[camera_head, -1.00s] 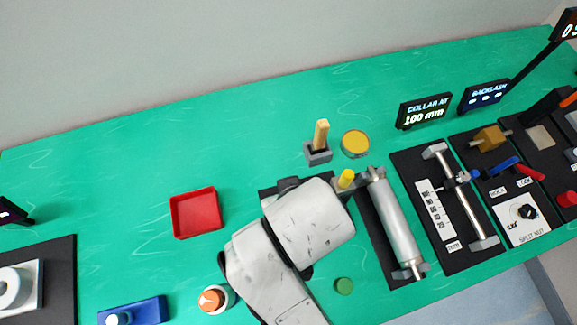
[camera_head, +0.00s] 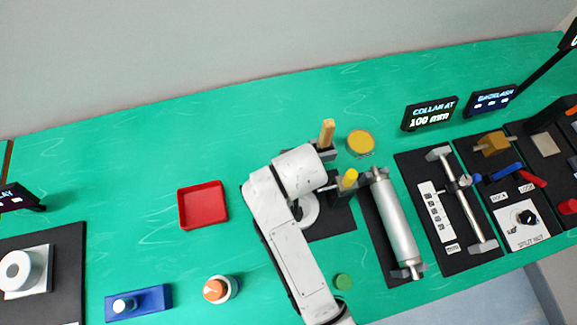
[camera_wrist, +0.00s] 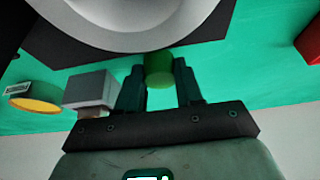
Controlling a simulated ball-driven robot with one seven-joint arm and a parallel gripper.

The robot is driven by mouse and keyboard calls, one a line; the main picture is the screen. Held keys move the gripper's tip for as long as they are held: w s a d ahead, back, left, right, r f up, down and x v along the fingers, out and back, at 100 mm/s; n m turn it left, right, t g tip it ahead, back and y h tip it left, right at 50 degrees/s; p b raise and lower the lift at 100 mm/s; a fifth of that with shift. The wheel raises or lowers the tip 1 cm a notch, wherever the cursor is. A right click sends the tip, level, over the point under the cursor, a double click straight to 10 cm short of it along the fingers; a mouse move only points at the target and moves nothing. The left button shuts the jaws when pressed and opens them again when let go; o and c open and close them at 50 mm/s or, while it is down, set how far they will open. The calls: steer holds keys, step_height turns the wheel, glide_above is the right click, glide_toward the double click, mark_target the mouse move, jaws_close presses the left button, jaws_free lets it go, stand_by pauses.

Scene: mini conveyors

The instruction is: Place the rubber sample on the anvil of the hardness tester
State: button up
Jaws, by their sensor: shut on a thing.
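My gripper (camera_wrist: 159,64) shows in the wrist view with its two dark fingers shut on a short green cylinder (camera_wrist: 159,76), which I take as the rubber sample. A large pale round part (camera_wrist: 125,35) on a dark base plate (camera_wrist: 60,52) fills the top of the wrist view, just beyond the fingertips. It looks like the hardness tester; I cannot tell its anvil apart. In the head view this round part (camera_head: 309,211) is partly hidden behind my arm, on the dark plate (camera_head: 338,222). My fingers and the held piece are hidden there.
A grey block with a wooden stick (camera_head: 327,132) and a yellow disc (camera_head: 360,141) stand behind. A yellow cylinder (camera_head: 349,179) and a metal roller (camera_head: 398,222) are close on the right. A red tray (camera_head: 203,205) lies left.

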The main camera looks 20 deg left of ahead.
steer(key=shift+f, duration=0.15)
steer(key=o, duration=1.1)
